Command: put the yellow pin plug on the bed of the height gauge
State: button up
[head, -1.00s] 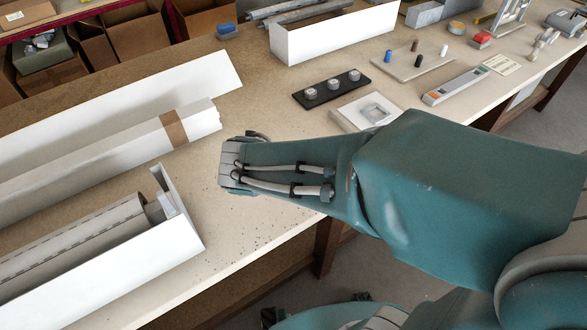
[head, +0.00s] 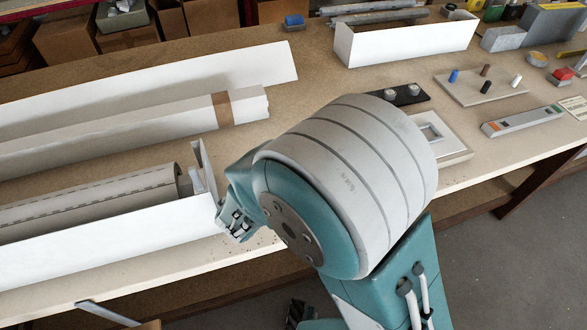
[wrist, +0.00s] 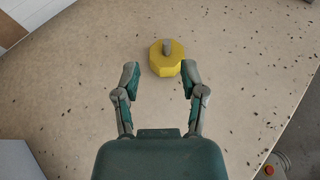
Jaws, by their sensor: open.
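The yellow pin plug (wrist: 165,65) is a faceted yellow block with a grey pin on top, upright on the tan bench in the wrist view. My gripper (wrist: 159,70) is open, with one finger on each side of the plug and slightly nearer the camera. It holds nothing, and I see gaps between the fingers and the plug. In the head view my arm hides the plug, and I cannot make out the gripper. I cannot tell surely which item is the height gauge; a grey stepped block (head: 530,38) stands at the far right.
White long boxes (head: 120,245) lie on the left of the bench (head: 300,75). A light plate with a square frame (head: 455,152) is just right of my arm. A pegged board (head: 478,97) and a long grey instrument (head: 522,121) lie farther right. Bare bench surrounds the plug.

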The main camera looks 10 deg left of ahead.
jog(key=shift+w+d+f, duration=0.1)
jog(key=shift+w+d, duration=0.25)
jog(key=shift+d, duration=0.05)
jog(key=x, duration=0.2)
jog(key=d+x, duration=0.1)
jog(key=x, duration=0.1)
jog(key=shift+w+f, duration=0.15)
jog(key=shift+f, duration=0.05)
jog(key=shift+w+a+f, duration=0.15)
jog(key=shift+w, duration=0.1)
jog(key=shift+a+f, duration=0.1)
jog(key=shift+a, duration=0.35)
jog(key=shift+d, duration=0.15)
jog(key=c, duration=0.7)
jog(key=shift+d, duration=0.35)
grip_shut()
